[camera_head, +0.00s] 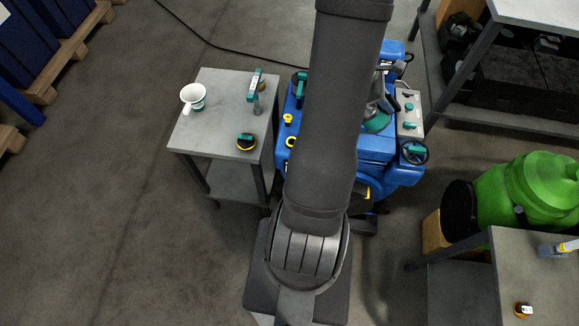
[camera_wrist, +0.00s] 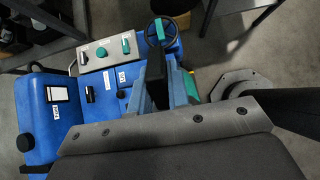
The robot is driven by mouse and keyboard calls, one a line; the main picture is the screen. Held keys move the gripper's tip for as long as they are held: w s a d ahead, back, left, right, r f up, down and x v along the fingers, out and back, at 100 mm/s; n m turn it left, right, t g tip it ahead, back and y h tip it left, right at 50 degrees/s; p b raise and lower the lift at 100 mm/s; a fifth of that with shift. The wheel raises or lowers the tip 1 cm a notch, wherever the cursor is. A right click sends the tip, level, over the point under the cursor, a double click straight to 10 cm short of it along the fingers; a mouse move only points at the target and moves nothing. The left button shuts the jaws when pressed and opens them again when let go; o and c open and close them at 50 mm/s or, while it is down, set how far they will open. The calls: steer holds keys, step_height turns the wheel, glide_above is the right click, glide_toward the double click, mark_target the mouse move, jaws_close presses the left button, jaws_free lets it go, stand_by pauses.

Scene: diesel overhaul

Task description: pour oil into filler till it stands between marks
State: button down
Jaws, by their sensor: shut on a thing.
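The blue diesel engine (camera_head: 375,145) stands in the middle, partly hidden behind my arm. It also shows in the wrist view (camera_wrist: 35,120), with a white-and-black window (camera_wrist: 58,94) on its side; no oil level can be read there. Two yellow fittings (camera_head: 288,119) are on its left side; I cannot tell which opening is the filler. My gripper (camera_head: 378,98) is above the engine's right part, shut on a grey-and-teal thing (camera_head: 377,122), which I cannot identify as the oil container. The wrist view shows teal parts of it (camera_wrist: 190,86).
A grey side table (camera_head: 215,135) at left carries a white-and-teal jug (camera_head: 193,97), a teal-handled tool (camera_head: 254,85) and a dark-and-teal round item (camera_head: 246,142). A control panel (camera_head: 409,112) and handwheel (camera_head: 414,152) sit right of the engine.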

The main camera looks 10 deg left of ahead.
mark_target(384, 112)
steer(key=f+y, duration=0.3)
steer(key=f, duration=0.1)
steer(key=shift+d+f, duration=0.1)
steer(key=shift+d, duration=0.15)
steer(key=shift+a+f+y, duration=0.15)
steer(key=shift+f+y, duration=0.4)
steer(key=shift+f, duration=0.3)
steer(key=shift+a+f+y, duration=0.1)
steer(key=shift+f+y, duration=0.45)
steer(key=shift+f, duration=0.25)
steer(key=shift+a+f+y, duration=0.3)
steer(key=shift+f+y, duration=0.3)
steer(key=shift+f, duration=0.15)
steer(key=shift+a+f+y, duration=0.3)
steer(key=shift+f+y, duration=0.3)
steer(key=shift+f, duration=0.15)
steer(key=shift+a+f+y, duration=0.3)
steer(key=shift+f+y, duration=0.3)
steer(key=shift+f, duration=0.15)
steer(key=shift+r, duration=0.1)
steer(key=shift+r, duration=1.45)
